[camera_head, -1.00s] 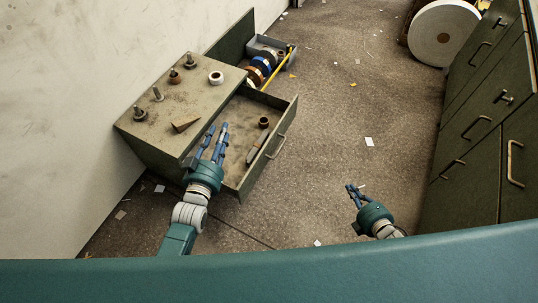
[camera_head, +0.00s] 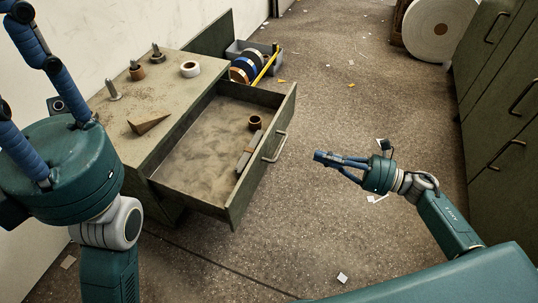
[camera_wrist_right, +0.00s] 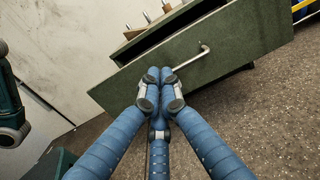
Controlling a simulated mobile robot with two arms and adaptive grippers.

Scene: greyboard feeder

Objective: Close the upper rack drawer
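The upper rack drawer (camera_head: 254,190) stands pulled out of the grey-green cabinet (camera_head: 165,128), its inside showing. A metal bar handle (camera_head: 275,148) is on its front; the handle also shows in the right wrist view (camera_wrist_right: 190,58). My right gripper (camera_head: 320,157) is to the right of the drawer front, apart from the handle, with its fingers drawn together and empty. In the right wrist view the fingertips (camera_wrist_right: 160,78) meet in front of the drawer face. My left gripper (camera_head: 18,62) is raised at the left, fingers spread; its tips are partly cut off.
A brown ring (camera_head: 255,122) and a grey tool (camera_head: 248,152) lie in the drawer. A wedge (camera_head: 149,123), a white roll (camera_head: 190,69) and pegs are on the cabinet top. A grey bin (camera_head: 252,48) with reels sits behind.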

